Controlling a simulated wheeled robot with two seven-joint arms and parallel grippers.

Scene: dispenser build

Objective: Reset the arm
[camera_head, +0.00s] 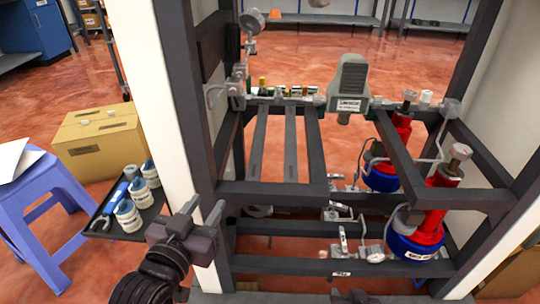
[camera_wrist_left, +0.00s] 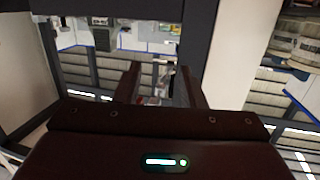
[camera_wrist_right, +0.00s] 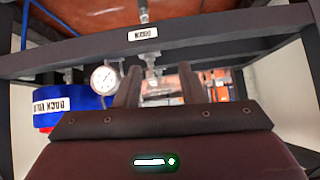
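My left gripper (camera_head: 205,208) is in the lower left of the head view, beside the left post of the dark frame. Its two fingers stand apart with nothing between them. The left wrist view also shows the gripper (camera_wrist_left: 160,78) open and empty. My right gripper (camera_wrist_right: 160,80) shows in the right wrist view with its fingers apart and empty, facing the lower part of the frame with a pressure gauge (camera_wrist_right: 104,80) beyond. In the head view, only a small dark part at the bottom edge may belong to it.
The dark metal frame (camera_head: 270,190) holds valves, pipes and red-and-blue units (camera_head: 424,222). A dark tray (camera_head: 98,226) with white jars (camera_head: 128,215) is close left of my left gripper. A purple stool (camera_head: 45,195) and cardboard box (camera_head: 98,140) stand further left.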

